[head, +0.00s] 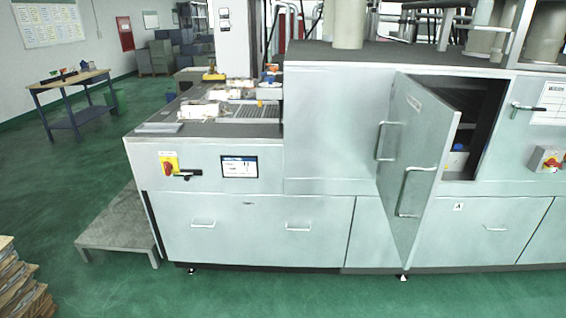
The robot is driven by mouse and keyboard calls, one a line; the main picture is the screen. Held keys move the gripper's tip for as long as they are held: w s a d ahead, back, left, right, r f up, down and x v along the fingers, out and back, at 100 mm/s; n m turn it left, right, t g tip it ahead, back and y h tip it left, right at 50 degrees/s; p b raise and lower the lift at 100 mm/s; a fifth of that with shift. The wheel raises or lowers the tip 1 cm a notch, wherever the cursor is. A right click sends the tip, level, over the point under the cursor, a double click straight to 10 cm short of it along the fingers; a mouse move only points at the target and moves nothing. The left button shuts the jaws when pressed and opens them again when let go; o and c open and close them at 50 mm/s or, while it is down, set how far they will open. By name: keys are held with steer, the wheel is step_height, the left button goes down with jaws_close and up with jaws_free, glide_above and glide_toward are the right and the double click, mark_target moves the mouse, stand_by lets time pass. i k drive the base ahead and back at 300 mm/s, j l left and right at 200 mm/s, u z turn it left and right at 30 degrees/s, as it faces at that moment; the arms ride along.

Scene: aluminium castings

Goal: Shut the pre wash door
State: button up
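The pre wash door (425,135) is a tall pale grey metal panel on the front of the washing machine (335,125). It stands open, swung out from the machine face. To the right of the door the dark opening (492,105) shows, with something blue and white inside at the bottom. I cannot read the label near the door's top. My gripper is not in view.
A latch handle (528,108) and a red-and-yellow switch (549,160) are on the machine face right of the opening. A low grey platform (118,232) stands at the machine's left end. Stacked brown sheets (22,285) lie at lower left. Green floor in front is clear.

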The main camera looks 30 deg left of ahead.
mark_target(421, 127)
steer(key=u, duration=0.45)
steer(key=i, duration=0.45)
steer(key=i+j+z, duration=0.1)
steer(key=i, duration=0.3)
